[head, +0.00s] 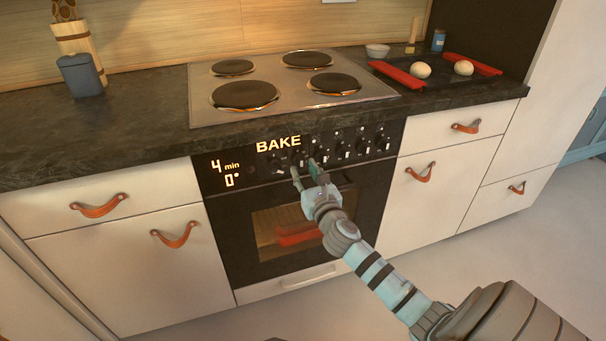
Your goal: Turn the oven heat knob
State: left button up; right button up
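The oven (228,215) is black and built in under the counter. Its front panel shows lit text: "BAKE", "4 min" and "0°". A row of small dark knobs (362,147) with pale marks runs along the panel, right of the display. My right gripper (304,171) is at the left part of this row, in front of the panel. Its two fingers are apart and point at the knobs. I cannot tell whether a finger touches a knob, and the fingers partly hide the knobs there. My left gripper is not in view.
Above the oven is a cooktop (275,78) with several dark hotplates. A dark tray (440,75) with red handles and two dough balls stands on the counter (130,132). White drawers with leather pulls (175,235) flank the oven.

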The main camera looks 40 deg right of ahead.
jog(key=shift+w+d, duration=0.25)
jog(key=shift+w, duration=0.4)
grip_shut()
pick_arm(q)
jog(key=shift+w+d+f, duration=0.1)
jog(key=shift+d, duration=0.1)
